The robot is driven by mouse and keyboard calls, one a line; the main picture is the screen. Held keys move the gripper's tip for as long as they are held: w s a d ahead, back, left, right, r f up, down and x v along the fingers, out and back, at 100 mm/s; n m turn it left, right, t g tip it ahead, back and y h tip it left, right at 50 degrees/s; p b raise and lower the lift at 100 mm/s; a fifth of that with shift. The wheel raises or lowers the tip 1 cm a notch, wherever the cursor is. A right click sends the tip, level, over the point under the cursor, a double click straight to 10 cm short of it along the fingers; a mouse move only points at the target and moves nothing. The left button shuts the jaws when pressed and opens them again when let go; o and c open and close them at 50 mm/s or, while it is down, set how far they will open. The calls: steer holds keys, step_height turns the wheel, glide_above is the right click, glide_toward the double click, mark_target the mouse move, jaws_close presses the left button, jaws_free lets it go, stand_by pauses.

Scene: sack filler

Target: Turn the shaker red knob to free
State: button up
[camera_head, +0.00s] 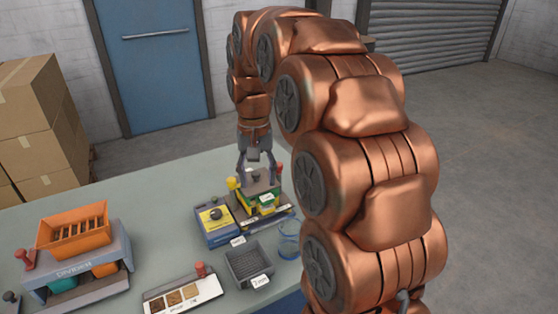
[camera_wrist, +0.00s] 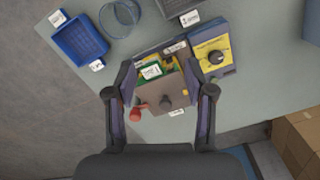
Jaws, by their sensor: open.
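The shaker (camera_head: 262,205) is a stack of yellow and green layers on a dark base, with a brown top plate (camera_wrist: 158,97). A red knob (camera_head: 279,168) stands at its right side in the head view; in the wrist view the red knob (camera_wrist: 138,113) lies beside the left finger, near the plate's lower left edge.
A yellow-topped box with a black dial (camera_head: 215,214) stands beside the shaker. Nearby are a dark tray (camera_head: 249,264), a glass beaker (camera_head: 288,240) and a sample board (camera_head: 183,297) with a red handle. An orange bin (camera_head: 73,236) tops the divider at left. Bare tabletop (camera_head: 160,185) lies behind.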

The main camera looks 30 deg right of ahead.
mark_target(279, 164)
steer(key=w+d+m, duration=0.1)
steer(key=w+d, duration=0.2)
steer(key=d, duration=0.1)
steer(key=w+d+m, duration=0.1)
steer(key=w+d, duration=0.3)
steer(key=w+d+m, duration=0.1)
steer(key=w+d, duration=0.2)
steer(key=d, duration=0.1)
steer(key=shift+w+d+m+t, duration=0.25)
steer(key=shift+w+m+t, duration=0.05)
steer(key=shift+w+m, duration=0.1)
steer(key=shift+w+d+p, duration=0.2)
steer(key=shift+d+p, duration=0.1)
steer(key=shift+d, duration=0.15)
steer(key=shift+f+p, duration=1.1)
steer(key=shift+f, duration=2.8)
jaws_close()
